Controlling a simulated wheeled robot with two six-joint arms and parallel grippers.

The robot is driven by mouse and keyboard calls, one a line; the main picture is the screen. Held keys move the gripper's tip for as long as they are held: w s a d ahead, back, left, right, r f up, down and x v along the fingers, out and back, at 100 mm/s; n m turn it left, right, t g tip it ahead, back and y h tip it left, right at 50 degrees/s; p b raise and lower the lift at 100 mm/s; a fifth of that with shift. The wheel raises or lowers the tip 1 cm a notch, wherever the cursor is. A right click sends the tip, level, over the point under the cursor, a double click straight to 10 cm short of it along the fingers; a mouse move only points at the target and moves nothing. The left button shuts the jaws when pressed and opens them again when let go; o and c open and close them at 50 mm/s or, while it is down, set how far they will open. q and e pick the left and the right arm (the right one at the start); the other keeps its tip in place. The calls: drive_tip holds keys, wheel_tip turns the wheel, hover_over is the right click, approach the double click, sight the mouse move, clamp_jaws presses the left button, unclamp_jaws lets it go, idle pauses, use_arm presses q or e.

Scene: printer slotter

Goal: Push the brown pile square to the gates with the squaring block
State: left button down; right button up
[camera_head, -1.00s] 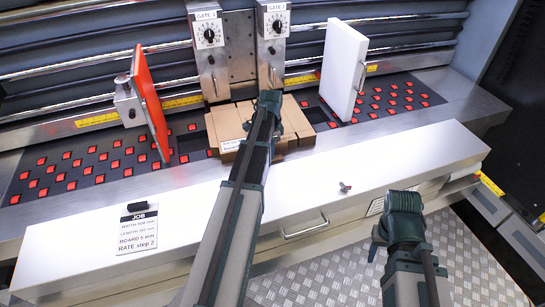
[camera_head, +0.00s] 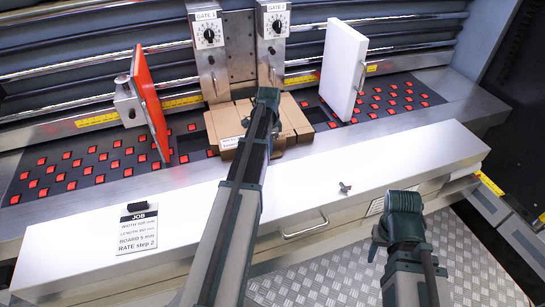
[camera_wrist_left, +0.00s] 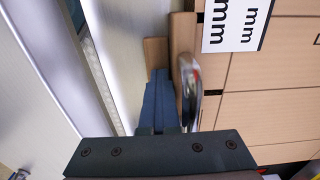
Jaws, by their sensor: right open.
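The brown pile (camera_head: 222,125) lies on the feed bed below the two gates, GATE 1 (camera_head: 210,55) and GATE 2 (camera_head: 272,45). My left arm crosses in front of it, and the left gripper (camera_wrist_left: 160,105) is down at its near side. In the left wrist view, its blue fingers are close to a curved shiny handle (camera_wrist_left: 192,88) beside a thin brown piece (camera_wrist_left: 183,35), which looks like the squaring block. The grip on the handle is hidden. The pile (camera_wrist_left: 285,70) fills the right side there. My right gripper (camera_head: 378,245) is open and empty, low in front of the drawer front.
An orange side guide (camera_head: 150,105) stands left of the pile and a white one (camera_head: 343,70) right of it. Black feed beds with red pads flank the pile. A white front ledge (camera_head: 390,165) bears a job card (camera_head: 138,228) and a small knob (camera_head: 345,188).

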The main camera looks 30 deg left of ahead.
idle(0.4)
use_arm(q)
drive_tip(key=shift+s+d, duration=0.35)
wheel_tip(320, 180, up, 10)
drive_tip(key=p, duration=1)
idle(0.6)
idle(0.4)
drive_tip(key=shift+n+y, duration=0.3)
drive_tip(key=shift+n, duration=0.6)
drive_tip(key=s+d, duration=0.2)
drive_tip(key=d, duration=0.4)
drive_tip(key=s+d, duration=0.2)
drive_tip(key=d, duration=0.5)
drive_tip(key=s+d+f+b, duration=0.1)
drive_tip(key=s+d, duration=0.2)
drive_tip(key=d, duration=0.4)
drive_tip(key=shift+d+f, duration=0.1)
drive_tip(key=shift+d, duration=0.05)
drive_tip(key=s+d+n+b, duration=0.1)
drive_tip(key=s+d+n, duration=0.1)
drive_tip(key=s+d, duration=1)
drive_tip(key=shift+s+d+f+n+y, duration=0.35)
drive_tip(key=shift+d+f, duration=0.1)
drive_tip(key=shift+d, duration=0.55)
